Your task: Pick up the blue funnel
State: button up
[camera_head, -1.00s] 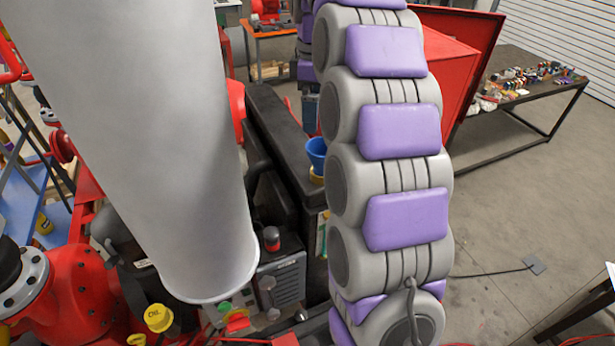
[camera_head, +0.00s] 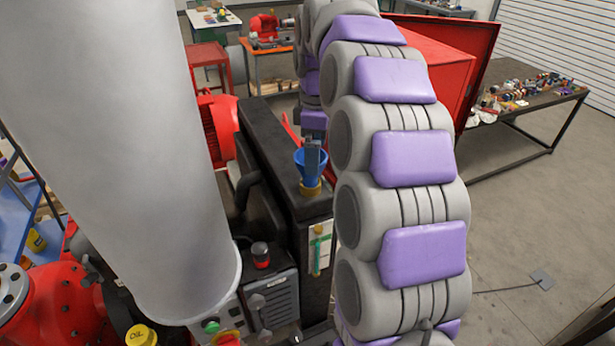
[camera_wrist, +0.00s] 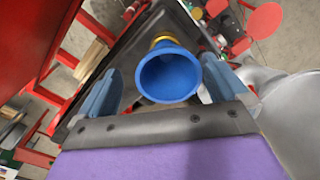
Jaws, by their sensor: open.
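The blue funnel (camera_head: 300,158) stands upright on a yellow neck (camera_head: 310,189) at the end of a dark tank top in the head view. In the wrist view I look into the funnel's wide mouth (camera_wrist: 168,77), with the yellow neck behind it. My gripper (camera_wrist: 161,72) is open, with one finger on each side of the funnel and nothing held. In the head view a blue-grey finger of my gripper (camera_head: 313,150) overlaps the funnel and hides part of it. I cannot tell whether a finger touches it.
The dark tank (camera_head: 268,135) runs back from the funnel. A red motor (camera_head: 217,125) is left of it. A control box (camera_head: 275,300) with buttons sits in front. A red cabinet (camera_head: 440,70) stands behind my arm. A table with small items (camera_head: 525,105) is at right, with open floor near it.

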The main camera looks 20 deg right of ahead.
aim_at(300, 159)
jog(key=shift+s+d+f, duration=0.2)
jog(key=shift+d+f, duration=0.85)
jog(key=shift+d, duration=0.1)
jog(key=shift+a+f, duration=0.3)
jog(key=shift+f, duration=0.25)
jog(key=a, duration=0.5)
jog(key=shift+a+f, duration=0.2)
jog(key=shift+a, duration=0.1)
jog(key=shift+c, duration=0.8)
jog(key=d, duration=0.4)
jog(key=shift+d+f, duration=0.1)
jog(key=shift+d, duration=0.2)
jog(key=c, duration=0.4)
jog(key=shift+d, duration=0.25)
jog(key=shift+c, duration=1.7)
jog(key=shift+w+a, duration=0.15)
jog(key=shift+a, duration=1.45)
jog(key=shift+c, duration=1.3)
jog(key=shift+d, duration=0.4)
